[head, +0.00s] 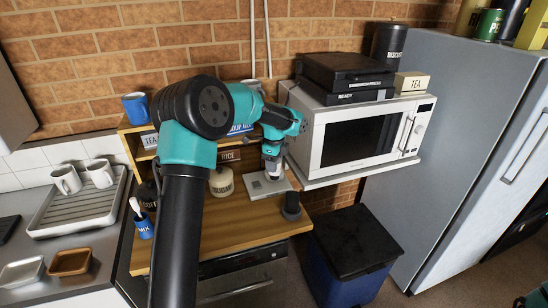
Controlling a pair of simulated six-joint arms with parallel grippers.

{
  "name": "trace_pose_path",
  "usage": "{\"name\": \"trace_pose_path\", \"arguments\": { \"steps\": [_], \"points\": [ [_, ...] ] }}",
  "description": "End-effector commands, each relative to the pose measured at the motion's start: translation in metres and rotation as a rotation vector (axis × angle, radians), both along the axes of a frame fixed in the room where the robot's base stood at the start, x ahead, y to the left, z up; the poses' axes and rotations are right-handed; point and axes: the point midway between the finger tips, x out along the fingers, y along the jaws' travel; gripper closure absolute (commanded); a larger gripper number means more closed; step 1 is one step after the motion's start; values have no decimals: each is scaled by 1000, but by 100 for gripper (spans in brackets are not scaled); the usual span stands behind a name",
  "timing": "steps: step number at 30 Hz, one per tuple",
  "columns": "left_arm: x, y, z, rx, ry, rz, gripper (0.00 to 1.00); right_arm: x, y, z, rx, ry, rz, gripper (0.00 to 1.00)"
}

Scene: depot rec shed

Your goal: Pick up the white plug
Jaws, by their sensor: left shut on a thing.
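My left gripper (272,172) reaches down over the right part of the wooden counter. It is shut on a small pale thing, which I take to be the white plug. The fingers hide most of it. The gripper is just above a light grey square plate (256,190) lying on the counter, and I cannot tell whether the held thing touches it. My right gripper is not in view.
A white microwave (325,143) with black boxes on top stands right of the gripper. A short dark cylinder (291,208) is beside the grey plate. A cream jar (221,182) stands left of it. The front of the wooden counter (235,232) is clear.

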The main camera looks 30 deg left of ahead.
Motion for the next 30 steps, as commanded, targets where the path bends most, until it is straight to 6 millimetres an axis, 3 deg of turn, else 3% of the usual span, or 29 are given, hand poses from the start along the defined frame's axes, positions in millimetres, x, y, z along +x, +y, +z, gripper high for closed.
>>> {"name": "trace_pose_path", "arguments": {
  "steps": [6, 12, 18, 30],
  "points": [
    [-40, -25, 5, 0, -1, -3, 75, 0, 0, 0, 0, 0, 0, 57],
    [-66, -41, 8, 0, 0, -2, 75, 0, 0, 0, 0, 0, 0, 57],
    [-77, -47, 8, -1, -1, 0, 75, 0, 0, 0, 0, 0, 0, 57],
    [-77, -47, 8, 0, 0, 0, 75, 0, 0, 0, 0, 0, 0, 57]
  ]
}}
